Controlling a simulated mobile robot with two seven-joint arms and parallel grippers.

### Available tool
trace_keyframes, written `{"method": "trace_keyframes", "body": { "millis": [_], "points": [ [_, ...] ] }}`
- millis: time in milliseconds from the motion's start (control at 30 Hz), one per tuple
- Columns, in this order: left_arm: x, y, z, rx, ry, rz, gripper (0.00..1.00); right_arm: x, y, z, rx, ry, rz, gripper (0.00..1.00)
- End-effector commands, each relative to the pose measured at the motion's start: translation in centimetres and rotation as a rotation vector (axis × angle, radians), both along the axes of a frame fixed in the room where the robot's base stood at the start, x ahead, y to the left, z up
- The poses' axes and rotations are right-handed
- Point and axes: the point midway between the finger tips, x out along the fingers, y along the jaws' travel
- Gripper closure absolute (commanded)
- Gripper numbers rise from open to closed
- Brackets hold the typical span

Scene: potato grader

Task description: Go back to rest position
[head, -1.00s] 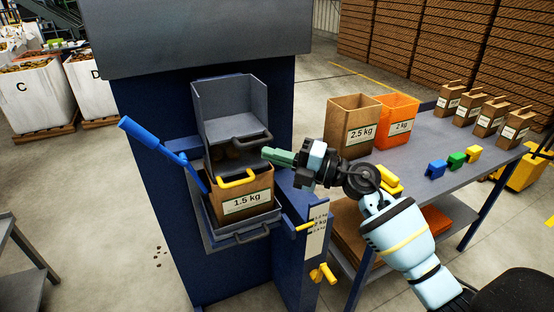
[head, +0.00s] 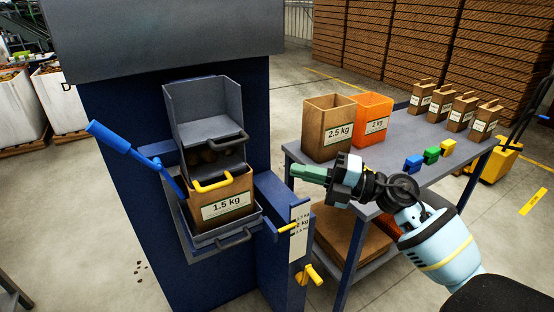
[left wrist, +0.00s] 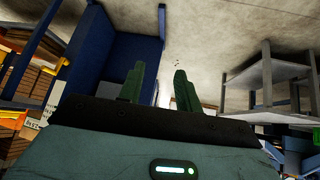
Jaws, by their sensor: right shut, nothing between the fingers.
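My right gripper (head: 308,174) reaches in from the right in the head view, its green fingers shut and empty. It is in the air between the blue grading machine (head: 110,195) and the table (head: 400,150), apart from the bags. My left gripper (left wrist: 158,85) shows only in the left wrist view, with its two green fingers apart and nothing between them. A 1.5 kg paper bag (head: 222,208) sits in the machine under the grey hopper (head: 205,105), which has potatoes below it.
A blue lever (head: 120,145) sticks out left of the machine. A 2.5 kg bag (head: 325,112), an orange 2 kg bag (head: 373,108), several small bags and coloured blocks (head: 432,155) stand on the table. Stacked crates (head: 400,40) fill the back. Open floor lies front left.

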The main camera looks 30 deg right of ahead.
Motion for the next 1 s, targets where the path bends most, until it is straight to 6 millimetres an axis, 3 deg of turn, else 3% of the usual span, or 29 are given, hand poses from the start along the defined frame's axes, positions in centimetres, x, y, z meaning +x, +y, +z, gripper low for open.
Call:
{"method": "trace_keyframes", "body": {
  "millis": [267,433,567,767,1000],
  "points": [
    [-0.3,0.0,0.1,-0.001,0.004,0.000,0.66,-0.3,0.4,-0.7,0.045,0.020,-0.003,1.00],
    [0.0,0.0,0.8,0.001,-0.003,0.000,0.66,-1.9,1.4,-4.5,0.278,0.135,-0.059,1.00],
    [0.5,0.0,1.6,0.001,-0.020,0.000,0.66,-4.0,1.6,-9.5,0.517,0.295,-0.176,1.00],
    [1.6,0.1,3.0,0.003,-0.050,-0.002,0.66,-9.4,1.9,-18.9,0.825,0.612,-0.427,1.00],
    [2.8,0.3,4.5,0.007,-0.086,-0.004,0.66,-20.1,4.3,-30.0,1.056,1.052,-0.752,1.00]
  ]
}}
